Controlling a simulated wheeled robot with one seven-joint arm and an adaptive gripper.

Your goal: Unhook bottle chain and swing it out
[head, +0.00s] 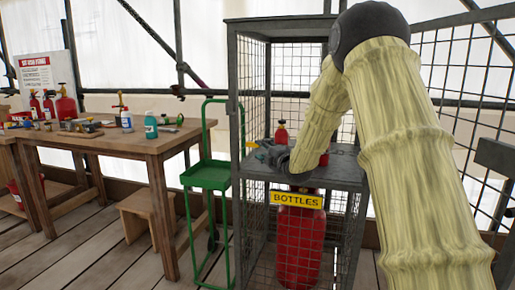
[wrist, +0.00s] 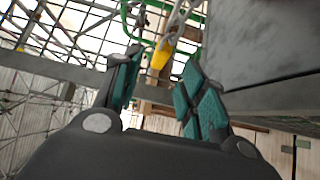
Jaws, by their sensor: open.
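A grey metal chain (wrist: 178,18) hangs at the top of the wrist view, with a yellow hook or tag (wrist: 161,54) at its lower end. My gripper (wrist: 160,78) is open, its teal finger pads on either side of the yellow piece in the picture. I cannot tell whether the pads touch it. In the head view my gripper (head: 264,152) is at the left front of the cage's shelf, and a small yellow piece (head: 251,144) shows beside it. A large red bottle (head: 300,242) stands in the mesh cage (head: 236,60) behind a yellow BOTTLES sign (head: 297,200).
Small red extinguishers (head: 281,132) stand on the cage shelf (head: 335,178). A green hand truck (head: 207,176) stands close to the cage's left. A wooden workbench (head: 150,143) with tools and bottles is further left, with a stool (head: 150,203) beside it.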

